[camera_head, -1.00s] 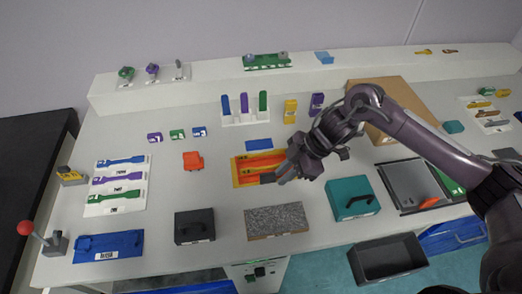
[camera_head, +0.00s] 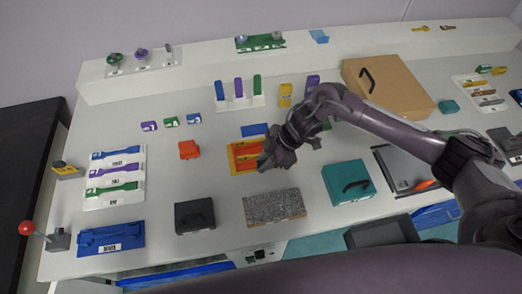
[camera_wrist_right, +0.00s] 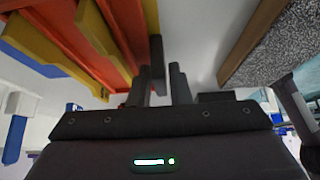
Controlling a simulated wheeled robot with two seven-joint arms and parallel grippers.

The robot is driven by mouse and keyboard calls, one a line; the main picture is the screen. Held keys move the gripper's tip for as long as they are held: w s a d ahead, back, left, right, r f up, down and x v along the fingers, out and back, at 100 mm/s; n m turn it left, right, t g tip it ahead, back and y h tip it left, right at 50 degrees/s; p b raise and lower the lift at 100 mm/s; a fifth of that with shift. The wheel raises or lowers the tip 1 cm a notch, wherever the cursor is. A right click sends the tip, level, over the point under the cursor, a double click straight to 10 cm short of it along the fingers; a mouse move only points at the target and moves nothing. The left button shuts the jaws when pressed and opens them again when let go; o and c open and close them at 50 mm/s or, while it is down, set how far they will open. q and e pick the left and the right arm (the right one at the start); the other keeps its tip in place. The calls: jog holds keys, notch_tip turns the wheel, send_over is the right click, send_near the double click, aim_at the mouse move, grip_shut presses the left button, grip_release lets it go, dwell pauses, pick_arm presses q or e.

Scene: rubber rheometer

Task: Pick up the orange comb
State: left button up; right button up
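A flat orange-and-yellow piece (camera_head: 243,158) lies on the table in the middle of the head view. It may be the orange comb, but its teeth cannot be made out. In the right wrist view its orange and yellow strips (camera_wrist_right: 95,40) fill the upper left. My right gripper (camera_head: 268,163) is just above and beside its right end and hides part of it. In the wrist view the fingers (camera_wrist_right: 168,78) stand a little apart with nothing seen between them. A smaller orange item (camera_head: 427,184) lies at the right tray. My left gripper is not in view.
A speckled grey slab (camera_head: 274,207) lies just in front of my right gripper. A teal case (camera_head: 347,182) is to its right, a black case (camera_head: 194,216) to the front left. A rack of coloured handles (camera_head: 240,102) stands behind. A red block (camera_head: 188,150) is left.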

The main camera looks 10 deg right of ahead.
grip_shut()
jog(key=shift+r, duration=0.15)
